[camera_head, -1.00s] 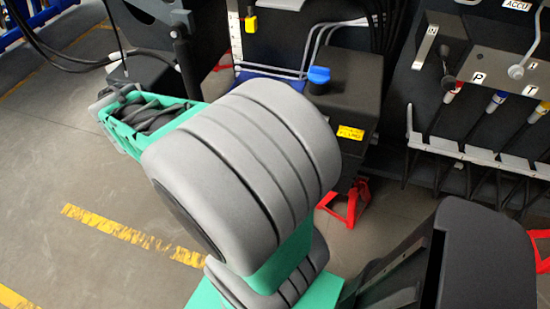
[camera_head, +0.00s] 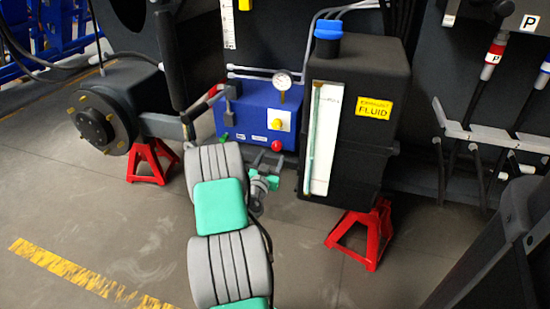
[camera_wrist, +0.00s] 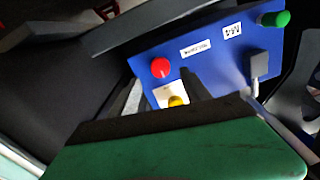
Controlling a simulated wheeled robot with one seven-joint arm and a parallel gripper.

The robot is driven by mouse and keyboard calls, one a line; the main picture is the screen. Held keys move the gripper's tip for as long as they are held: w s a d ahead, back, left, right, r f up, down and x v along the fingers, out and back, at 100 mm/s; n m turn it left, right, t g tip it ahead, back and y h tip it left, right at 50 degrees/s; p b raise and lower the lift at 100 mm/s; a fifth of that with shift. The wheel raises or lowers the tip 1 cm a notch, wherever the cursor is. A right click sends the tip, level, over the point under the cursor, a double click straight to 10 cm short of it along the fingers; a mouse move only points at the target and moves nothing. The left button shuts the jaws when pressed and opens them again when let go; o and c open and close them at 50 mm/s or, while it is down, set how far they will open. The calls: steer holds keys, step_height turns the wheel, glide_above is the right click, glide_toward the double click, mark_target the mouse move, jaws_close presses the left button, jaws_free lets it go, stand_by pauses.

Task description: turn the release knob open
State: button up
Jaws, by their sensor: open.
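A blue control box (camera_head: 245,112) carries a red round knob (camera_head: 277,145) low on its front and a yellow knob (camera_head: 277,123) on a white plate above it. I cannot tell from labels which is the release knob. My gripper (camera_head: 268,156) is open just in front of the box, close to the red knob. In the wrist view the red knob (camera_wrist: 160,67) appears between the two dark fingers (camera_wrist: 158,78), with no contact visible. The yellow knob (camera_wrist: 177,101) shows there too, partly hidden by my gripper's body.
A gauge (camera_head: 283,80) stands on top of the box, and a grey lever (camera_head: 231,90) is at its left. A green knob (camera_wrist: 275,19) is at its edge. A black fluid tank (camera_head: 367,95) with a blue cap stands close at right. Red stands (camera_head: 155,162) are below.

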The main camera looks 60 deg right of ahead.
mark_target(276, 148)
steer(key=d, duration=0.3)
steer(key=w+d, duration=0.1)
steer(key=d, duration=0.1)
steer(key=shift+d+b, duration=0.2)
steer(key=shift+b, duration=0.1)
jaws_close()
